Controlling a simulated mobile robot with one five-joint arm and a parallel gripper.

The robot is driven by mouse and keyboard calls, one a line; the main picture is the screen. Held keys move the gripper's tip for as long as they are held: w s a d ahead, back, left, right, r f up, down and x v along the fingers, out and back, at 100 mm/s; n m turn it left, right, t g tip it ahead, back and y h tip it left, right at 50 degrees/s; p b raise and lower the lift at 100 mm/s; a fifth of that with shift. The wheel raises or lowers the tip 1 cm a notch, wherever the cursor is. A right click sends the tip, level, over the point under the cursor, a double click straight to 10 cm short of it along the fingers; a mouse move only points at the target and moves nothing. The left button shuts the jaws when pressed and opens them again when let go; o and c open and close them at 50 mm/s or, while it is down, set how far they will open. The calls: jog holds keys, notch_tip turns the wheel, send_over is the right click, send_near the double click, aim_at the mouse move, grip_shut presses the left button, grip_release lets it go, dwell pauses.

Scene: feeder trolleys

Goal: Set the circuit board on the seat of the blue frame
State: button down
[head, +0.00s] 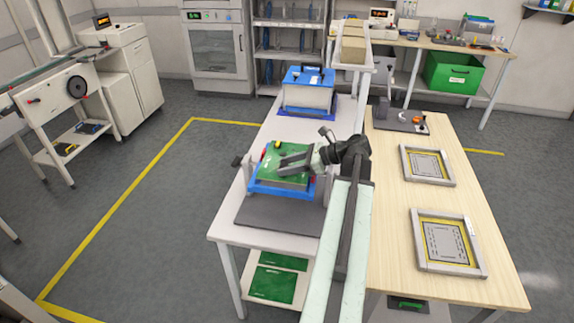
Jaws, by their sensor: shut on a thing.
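A green circuit board (275,176) is over the blue frame (263,188) on the white table, at the centre of the head view. The frame shows as a blue bar along the board's near side, with a dark knob at its left. My gripper (287,163) reaches in from the right and is shut on the board near its far right part. The board looks roughly level and close above or on the frame. I cannot tell whether it touches the seat, since the board hides it.
A dark mat (275,214) lies in front of the frame. A blue-topped box (307,92) stands behind it. On the wooden table to the right lie two framed panels (481,248) (452,170) and a dark device (392,120). More green boards (272,284) lie on the lower shelf.

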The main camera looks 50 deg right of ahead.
aim_at(307, 175)
dwell(0.3)
jog(key=shift+f+b, duration=1.05)
jog(key=shift+f+b, duration=0.55)
jog(key=shift+b, duration=0.05)
jog(key=c, duration=0.6)
grip_release()
jog(key=shift+s, duration=0.1)
jog(key=shift+c, duration=0.2)
jog(key=p+v, duration=0.3)
jog(key=v, duration=0.4)
jog(key=shift+d+r, duration=0.1)
jog(key=shift+s+d, duration=0.15)
jog(key=shift+s, duration=0.2)
